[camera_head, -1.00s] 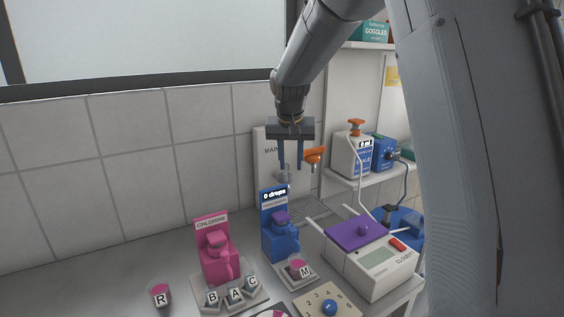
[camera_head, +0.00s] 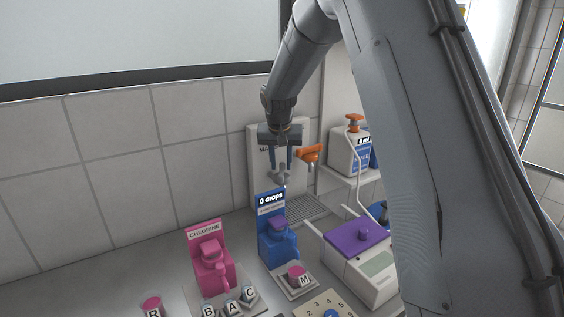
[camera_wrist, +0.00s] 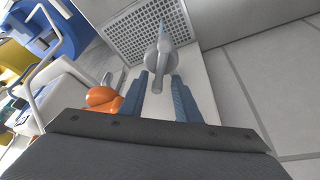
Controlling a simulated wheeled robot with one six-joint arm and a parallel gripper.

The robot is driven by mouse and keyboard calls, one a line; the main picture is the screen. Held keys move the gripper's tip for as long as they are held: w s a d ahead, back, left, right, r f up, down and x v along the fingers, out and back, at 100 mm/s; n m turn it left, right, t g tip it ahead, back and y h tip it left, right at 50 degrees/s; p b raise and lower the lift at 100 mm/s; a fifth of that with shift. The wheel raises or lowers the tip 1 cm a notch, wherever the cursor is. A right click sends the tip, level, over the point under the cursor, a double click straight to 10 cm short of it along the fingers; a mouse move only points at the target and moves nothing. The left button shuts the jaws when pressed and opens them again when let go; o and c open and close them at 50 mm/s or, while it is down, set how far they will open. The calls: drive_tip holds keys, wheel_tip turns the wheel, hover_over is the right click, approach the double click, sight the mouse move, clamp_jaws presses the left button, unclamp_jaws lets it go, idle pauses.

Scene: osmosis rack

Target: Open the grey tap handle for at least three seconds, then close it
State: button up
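The grey tap (camera_head: 279,175) is on the white panel (camera_head: 257,166) against the tiled wall. In the wrist view its grey handle (camera_wrist: 156,76) points back between my two blue fingers. My gripper (camera_head: 279,165) is open, with a finger on either side of the handle and gaps showing between them. The fingers partly cover the tap in the head view, and I cannot tell how deep the handle lies between them. In the wrist view my gripper (camera_wrist: 161,95) points toward the tap and drain grille.
An orange tap handle (camera_head: 310,154) stands close right of my gripper, and shows left of my fingers in the wrist view (camera_wrist: 103,98). A drain grille (camera_head: 306,209) lies below. The blue dispenser (camera_head: 277,246) and pink chlorine dispenser (camera_head: 211,268) stand in front.

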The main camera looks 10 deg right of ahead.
drive_tip(key=shift+w+d+f, duration=0.1)
drive_tip(key=shift+w+f, duration=0.05)
drive_tip(key=shift+f, duration=0.3)
clamp_jaws()
